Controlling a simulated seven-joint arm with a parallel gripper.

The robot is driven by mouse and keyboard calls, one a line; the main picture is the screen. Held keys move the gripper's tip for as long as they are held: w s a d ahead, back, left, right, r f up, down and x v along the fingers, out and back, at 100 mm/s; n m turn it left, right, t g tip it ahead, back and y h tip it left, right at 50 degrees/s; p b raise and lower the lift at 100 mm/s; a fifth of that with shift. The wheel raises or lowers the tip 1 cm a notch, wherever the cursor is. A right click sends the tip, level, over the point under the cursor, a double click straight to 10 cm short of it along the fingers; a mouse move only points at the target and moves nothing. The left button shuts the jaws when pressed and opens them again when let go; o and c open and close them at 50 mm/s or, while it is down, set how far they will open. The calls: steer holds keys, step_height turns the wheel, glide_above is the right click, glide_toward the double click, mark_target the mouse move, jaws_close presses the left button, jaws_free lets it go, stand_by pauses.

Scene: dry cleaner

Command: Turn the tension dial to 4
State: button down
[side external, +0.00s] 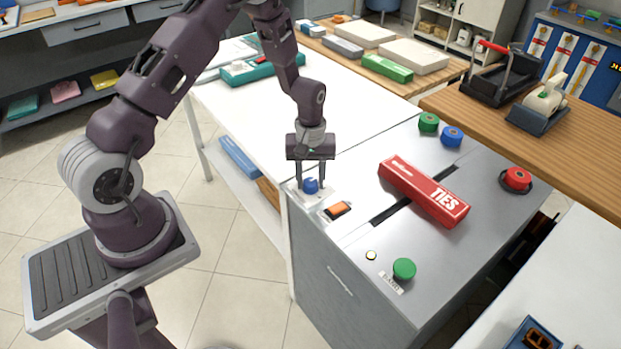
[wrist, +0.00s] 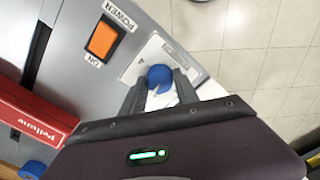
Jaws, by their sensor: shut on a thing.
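A round blue dial (side external: 310,186) sits at the near-left corner of the grey machine top (side external: 365,285). My gripper (side external: 311,184) points down over that corner with its two fingers around the dial, shut on it. In the wrist view the blue dial (wrist: 160,76) lies between the two fingertips (wrist: 161,82). A pale label plate (wrist: 142,62) lies around the dial; its small print cannot be read. No pointer or number that the dial stands at can be made out.
An orange power switch (side external: 338,210) marked ON sits close beside the dial. A red TIES box (side external: 424,191) lies across the dark slot. Green knobs (side external: 404,268) (side external: 428,122), another blue knob (side external: 452,136) and a red knob (side external: 516,179) stand farther off. A white table (side external: 340,108) adjoins the machine.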

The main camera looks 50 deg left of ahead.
steer(key=m, duration=0.4)
steer(key=shift+m, duration=0.3)
steer(key=m, duration=1.4)
steer(key=shift+m, duration=0.7)
steer(key=c, duration=0.9)
jaws_free()
steer(key=shift+r, duration=0.15)
